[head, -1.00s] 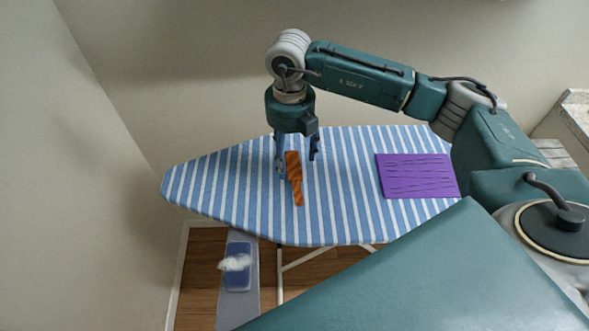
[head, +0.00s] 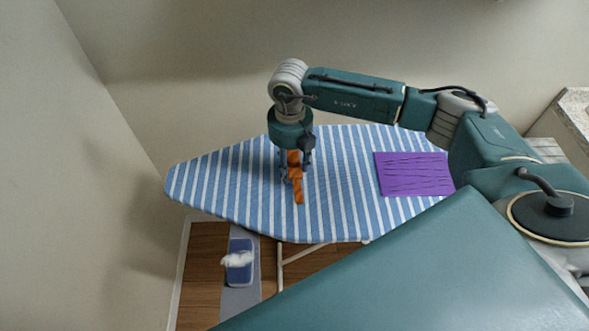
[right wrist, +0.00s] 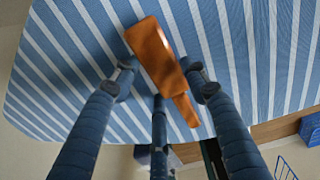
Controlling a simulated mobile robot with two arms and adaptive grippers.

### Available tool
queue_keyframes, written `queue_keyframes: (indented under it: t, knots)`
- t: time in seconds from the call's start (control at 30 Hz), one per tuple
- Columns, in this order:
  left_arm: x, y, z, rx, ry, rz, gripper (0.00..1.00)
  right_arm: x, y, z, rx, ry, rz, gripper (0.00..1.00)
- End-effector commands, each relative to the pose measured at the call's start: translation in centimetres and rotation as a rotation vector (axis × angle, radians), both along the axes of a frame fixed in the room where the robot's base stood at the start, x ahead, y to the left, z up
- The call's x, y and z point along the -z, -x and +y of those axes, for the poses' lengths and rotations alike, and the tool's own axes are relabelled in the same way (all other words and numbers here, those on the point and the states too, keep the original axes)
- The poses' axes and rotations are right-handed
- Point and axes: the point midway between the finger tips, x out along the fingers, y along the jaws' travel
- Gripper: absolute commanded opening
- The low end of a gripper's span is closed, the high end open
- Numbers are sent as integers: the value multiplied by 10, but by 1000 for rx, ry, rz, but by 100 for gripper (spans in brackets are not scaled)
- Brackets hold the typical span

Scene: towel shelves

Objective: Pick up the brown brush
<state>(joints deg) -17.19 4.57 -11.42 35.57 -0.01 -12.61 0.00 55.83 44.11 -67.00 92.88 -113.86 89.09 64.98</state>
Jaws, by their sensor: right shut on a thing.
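The brown brush (head: 298,189), orange-brown with a wide head and a narrower handle, lies on the blue-and-white striped ironing board (head: 235,185). My right gripper (head: 295,172) points down over the brush's wide head, its fingers on either side of it. In the right wrist view the brush (right wrist: 155,52) sits between the fingertips (right wrist: 160,80), and the gripper is shut on it. The brush appears to be still at the board's surface. My left gripper is not in view.
A purple cloth (head: 413,174) lies flat on the board to the right. Below the board's left part is a blue container with something white (head: 239,262) on a grey surface. A wall stands behind the board. A light countertop (head: 575,115) is at the right edge.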

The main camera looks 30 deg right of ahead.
Motion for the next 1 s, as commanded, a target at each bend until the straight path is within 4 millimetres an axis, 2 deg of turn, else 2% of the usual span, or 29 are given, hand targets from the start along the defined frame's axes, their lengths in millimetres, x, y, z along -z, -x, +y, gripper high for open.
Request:
queue_keyframes:
  t: [0.33,0.53,0.67,1.0]
  knots:
    - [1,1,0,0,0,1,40,-3,-1,0,0,0,-2,18]
    - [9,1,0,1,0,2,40,-21,-2,0,0,-1,-5,18]
    - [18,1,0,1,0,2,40,-47,-2,0,-1,-1,-8,18]
    - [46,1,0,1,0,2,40,-145,-2,0,-1,-1,-8,18]
